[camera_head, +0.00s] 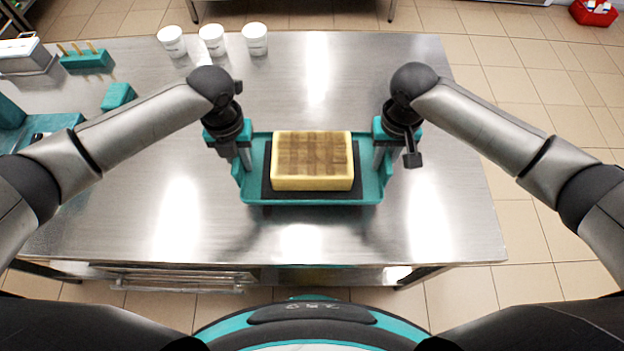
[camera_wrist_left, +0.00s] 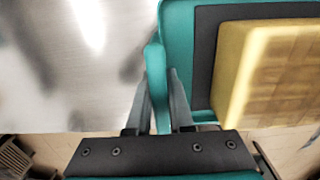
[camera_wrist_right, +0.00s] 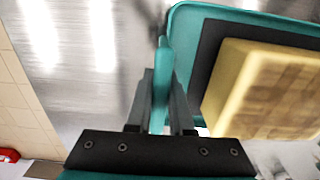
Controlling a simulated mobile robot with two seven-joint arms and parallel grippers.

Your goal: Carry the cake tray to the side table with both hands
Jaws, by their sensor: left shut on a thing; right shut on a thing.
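The teal cake tray (camera_head: 256,181) is in front of me over the metal table, with a dark mat and a yellow-edged, brown-topped cake (camera_head: 312,160) on it. My left gripper (camera_head: 241,160) is shut on the tray's left rim; the left wrist view shows the fingers (camera_wrist_left: 160,95) on both sides of the rim. My right gripper (camera_head: 384,155) is shut on the tray's right rim, and the right wrist view shows its fingers (camera_wrist_right: 162,90) around it. The tray looks level. A shadow lies beneath it, but I cannot tell how high it is above the tabletop.
The metal table (camera_head: 300,85) is mostly clear around the tray. Three white tubs (camera_head: 212,40) stand at the back left. A teal holder (camera_head: 87,58) and other teal equipment (camera_head: 40,126) stand at the left. Tiled floor (camera_head: 520,100) is open on the right, with a red box (camera_head: 594,12) far off.

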